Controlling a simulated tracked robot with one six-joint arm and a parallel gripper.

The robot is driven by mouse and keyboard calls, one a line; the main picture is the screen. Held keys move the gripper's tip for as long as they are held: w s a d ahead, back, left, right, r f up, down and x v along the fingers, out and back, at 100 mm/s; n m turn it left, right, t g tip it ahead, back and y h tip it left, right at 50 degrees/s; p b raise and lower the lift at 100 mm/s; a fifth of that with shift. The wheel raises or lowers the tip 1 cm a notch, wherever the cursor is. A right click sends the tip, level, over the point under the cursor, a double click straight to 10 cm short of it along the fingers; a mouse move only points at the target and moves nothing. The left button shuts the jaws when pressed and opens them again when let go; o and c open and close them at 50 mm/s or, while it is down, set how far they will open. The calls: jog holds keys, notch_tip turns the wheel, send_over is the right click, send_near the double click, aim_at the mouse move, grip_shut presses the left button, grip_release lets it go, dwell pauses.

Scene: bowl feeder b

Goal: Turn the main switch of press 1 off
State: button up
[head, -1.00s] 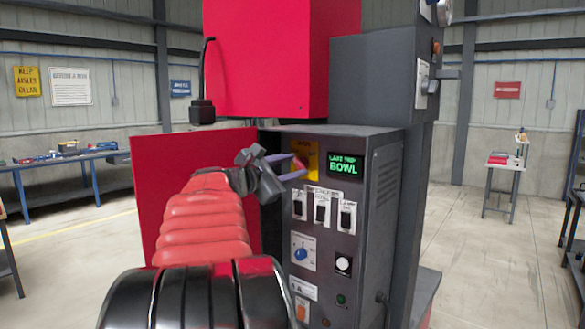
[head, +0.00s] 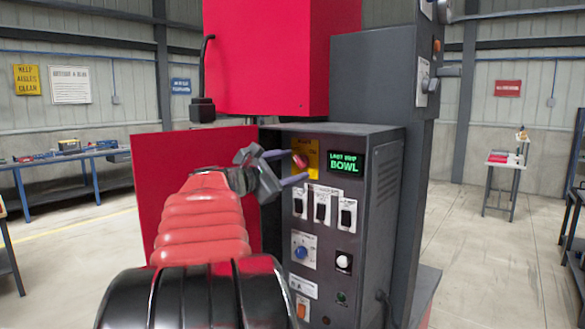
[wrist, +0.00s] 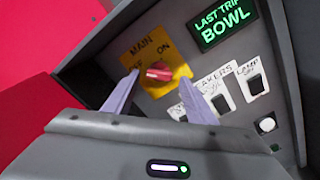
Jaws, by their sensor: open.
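The main switch is a red rotary knob (wrist: 159,72) on a yellow plate (wrist: 177,69) marked MAIN, with ON at its upper right and the other label partly hidden by a finger. In the head view the red knob (head: 300,160) sits at the top left of the grey control panel (head: 323,260). My gripper (wrist: 153,100) is open, with one pale finger on each side of the knob in the wrist view. In the head view my gripper (head: 297,167) reaches the yellow plate from the left. I cannot tell whether the fingers touch the knob.
Beside the plate a green display (head: 345,163) reads LAST TRIP BOWL. Below are several black breaker switches (head: 321,208), a blue knob (head: 301,252) and a white button (head: 343,262). An open red door (head: 160,180) stands left of the panel, behind my arm.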

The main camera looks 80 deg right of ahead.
jog(key=v, duration=1.3)
jog(key=shift+a, duration=0.15)
jog(key=shift+w, duration=0.1)
